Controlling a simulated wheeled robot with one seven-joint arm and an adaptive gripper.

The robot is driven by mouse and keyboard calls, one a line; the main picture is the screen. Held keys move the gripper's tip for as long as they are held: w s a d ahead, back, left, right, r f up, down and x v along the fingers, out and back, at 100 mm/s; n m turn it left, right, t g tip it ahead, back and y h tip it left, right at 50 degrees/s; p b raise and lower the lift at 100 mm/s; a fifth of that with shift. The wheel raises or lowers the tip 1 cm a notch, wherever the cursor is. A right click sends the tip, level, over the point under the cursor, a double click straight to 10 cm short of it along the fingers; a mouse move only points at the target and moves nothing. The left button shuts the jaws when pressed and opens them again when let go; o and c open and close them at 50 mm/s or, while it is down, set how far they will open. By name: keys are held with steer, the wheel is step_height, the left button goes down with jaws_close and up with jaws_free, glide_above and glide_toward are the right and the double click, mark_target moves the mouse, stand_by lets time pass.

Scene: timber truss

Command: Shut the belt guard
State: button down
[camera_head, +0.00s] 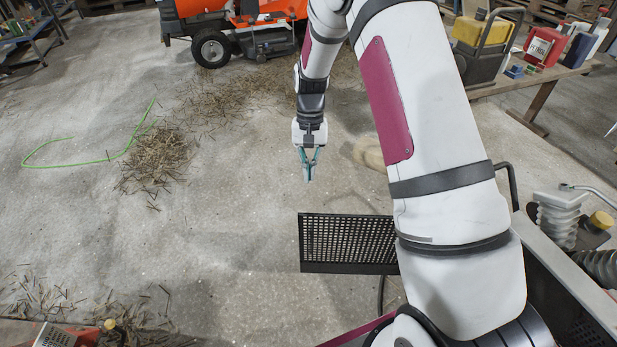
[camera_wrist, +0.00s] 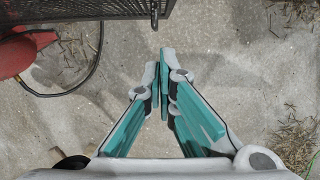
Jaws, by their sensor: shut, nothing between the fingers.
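The belt guard (camera_head: 347,240) is a black perforated panel. In the head view it stands out to the left from behind my arm, over the floor. My arm hides its right end, so I cannot see how it joins the machine. In the wrist view part of the guard (camera_wrist: 85,10) crosses the top left, with a small dark metal loop at its end. My gripper (camera_head: 308,178) points down above and beyond the guard, apart from it. In the wrist view my gripper (camera_wrist: 164,58) has its teal fingers together, with nothing between them.
A machine with a grey ribbed part (camera_head: 558,218) stands at the right. Straw and a green cord (camera_head: 95,160) lie left. The floor left of the guard is clear.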

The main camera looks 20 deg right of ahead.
steer(key=s+a+f+b, duration=0.1)
steer(key=s+a+f, duration=0.1)
steer(key=s+f, duration=0.3)
steer(key=shift+b+x, duration=0.35)
steer(key=shift+x, duration=0.95)
steer(key=shift+a, duration=0.15)
